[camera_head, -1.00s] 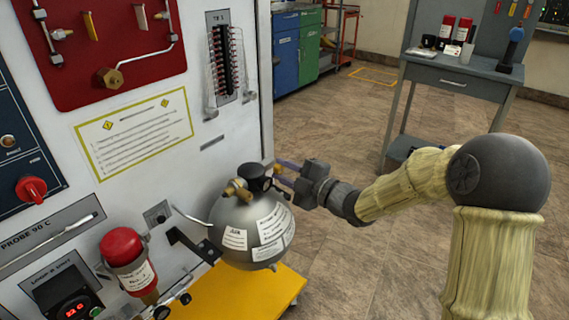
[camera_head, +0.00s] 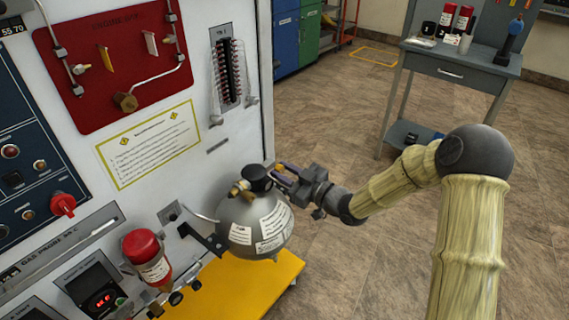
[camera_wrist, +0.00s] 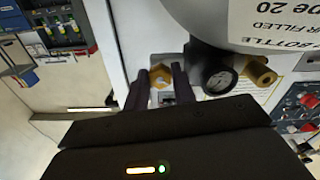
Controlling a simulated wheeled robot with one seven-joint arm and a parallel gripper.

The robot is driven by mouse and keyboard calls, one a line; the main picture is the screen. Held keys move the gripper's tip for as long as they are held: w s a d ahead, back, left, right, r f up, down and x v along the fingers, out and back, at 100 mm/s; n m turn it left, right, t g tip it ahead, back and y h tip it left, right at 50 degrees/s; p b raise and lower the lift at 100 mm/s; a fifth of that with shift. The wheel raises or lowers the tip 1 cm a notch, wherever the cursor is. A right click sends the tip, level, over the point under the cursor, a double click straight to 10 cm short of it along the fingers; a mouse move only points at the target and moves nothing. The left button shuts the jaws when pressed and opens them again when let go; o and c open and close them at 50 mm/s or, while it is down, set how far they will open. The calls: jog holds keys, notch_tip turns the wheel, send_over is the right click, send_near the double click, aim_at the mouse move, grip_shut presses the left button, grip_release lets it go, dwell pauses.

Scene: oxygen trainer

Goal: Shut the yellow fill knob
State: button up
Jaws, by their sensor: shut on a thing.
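A grey spherical bottle (camera_head: 255,222) with white labels hangs on a bracket at the white panel. A dark valve head with brass fittings (camera_head: 238,187) is on its top. My gripper (camera_head: 280,171) reaches in from the right, beside this valve head. In the wrist view, a small yellow-brass knob (camera_wrist: 160,74) sits between the fingertips of my gripper (camera_wrist: 161,84). The fingers are closed on it. A round gauge (camera_wrist: 218,76) and another brass fitting (camera_wrist: 263,71) are to the right of the fingers. The bottle's labelled side (camera_wrist: 270,25) fills the top right there.
A yellow platform (camera_head: 255,285) lies below the bottle. A red-capped cylinder (camera_head: 146,255) stands left of it on the panel. A red board (camera_head: 90,70) is above. A grey table (camera_head: 455,68) stands at the back right. The floor between is clear.

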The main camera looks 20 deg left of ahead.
jog(key=m+p, duration=0.4)
jog(key=m, duration=0.1)
jog(key=shift+r+m+p, duration=0.1)
jog(key=shift+m+p, duration=0.25)
jog(key=shift+m, duration=0.05)
jog(key=m+p, duration=0.3)
jog(key=m, duration=0.2)
jog(key=shift+f+p, duration=0.2)
jog(key=shift+p, duration=0.1)
jog(key=shift+s+m, duration=0.1)
jog(key=shift+m, duration=0.2)
jog(key=o, duration=1)
jog(key=shift+d, duration=0.1)
jog(key=v, duration=1.7)
jog(key=shift+d+p, duration=0.15)
jog(key=shift+p, duration=0.25)
